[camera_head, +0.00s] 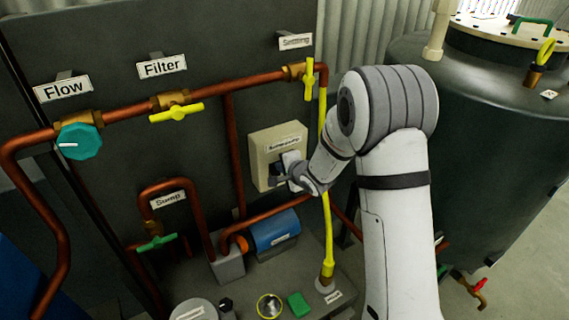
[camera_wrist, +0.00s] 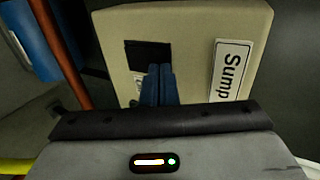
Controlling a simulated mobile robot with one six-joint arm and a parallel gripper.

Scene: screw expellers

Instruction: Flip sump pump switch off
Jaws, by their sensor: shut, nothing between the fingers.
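The beige sump pump switch box (camera_head: 258,142) is mounted on the dark panel, with a white label on it. It fills the upper middle of the wrist view (camera_wrist: 115,35), where its label (camera_wrist: 231,70) reads "Sump". A dark square area (camera_wrist: 145,50) shows on its face, just beyond my fingertips. My gripper (camera_wrist: 160,69) has its blue fingers shut together with nothing between them. In the head view my gripper (camera_head: 277,172) is at the front of the box. I cannot tell whether the fingers touch it. The switch lever's position is hidden or too dark to tell.
Copper pipes (camera_head: 232,150) run around the box, with a yellow pipe (camera_head: 328,235) close to my arm. A blue pump (camera_head: 272,232) sits below. Yellow Filter valve (camera_head: 176,113) and teal Flow knob (camera_head: 79,142) are left. A large dark tank (camera_head: 480,130) stands right.

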